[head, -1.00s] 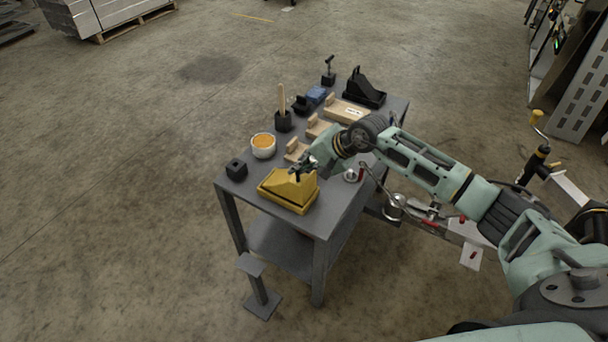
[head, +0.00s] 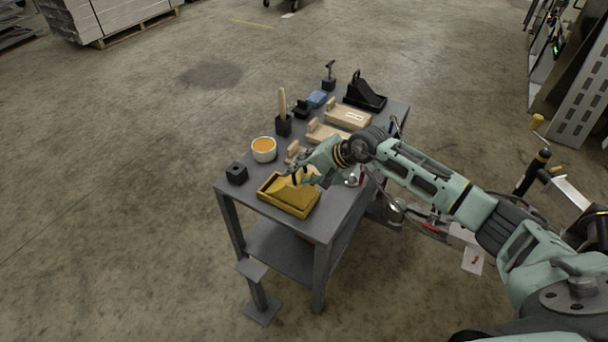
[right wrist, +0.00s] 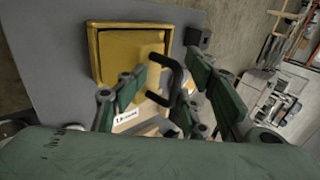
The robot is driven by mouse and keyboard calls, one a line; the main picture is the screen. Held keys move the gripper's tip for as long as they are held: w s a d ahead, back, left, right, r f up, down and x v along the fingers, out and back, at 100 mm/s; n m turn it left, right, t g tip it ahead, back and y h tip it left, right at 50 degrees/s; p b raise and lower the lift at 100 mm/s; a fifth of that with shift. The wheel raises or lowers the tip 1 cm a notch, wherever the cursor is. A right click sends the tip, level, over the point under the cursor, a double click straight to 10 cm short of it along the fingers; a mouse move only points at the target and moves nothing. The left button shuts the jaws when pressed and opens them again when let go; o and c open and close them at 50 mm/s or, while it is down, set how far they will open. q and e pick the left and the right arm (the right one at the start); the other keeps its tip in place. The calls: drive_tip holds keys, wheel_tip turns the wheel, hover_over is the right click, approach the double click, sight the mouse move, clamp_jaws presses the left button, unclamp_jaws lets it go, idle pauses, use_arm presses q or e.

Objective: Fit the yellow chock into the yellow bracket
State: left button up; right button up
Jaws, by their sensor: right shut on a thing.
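The yellow bracket (head: 291,211) is a shallow, rimmed frame on the near end of the grey table. The yellow chock (head: 283,183) shows at it, partly hidden behind my right gripper (head: 304,176). In the right wrist view the bracket's rim (right wrist: 97,55) surrounds the yellow face of the chock (right wrist: 132,52). A black handle (right wrist: 165,82) lies between my green fingers, and my right gripper is shut on the chock. I cannot tell whether the chock rests flat in the bracket. My left gripper is not in view.
A white bowl with orange contents (head: 263,150) and a small black block (head: 236,173) stand near the bracket. Wooden blocks (head: 347,116), a black holder with a stick (head: 283,122) and a black wedge (head: 364,93) stand farther back.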

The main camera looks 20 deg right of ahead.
drive_tip(key=p+v, duration=0.4)
drive_tip(key=v, duration=0.7)
drive_tip(key=shift+s+d, duration=0.2)
drive_tip(key=shift+s, duration=0.1)
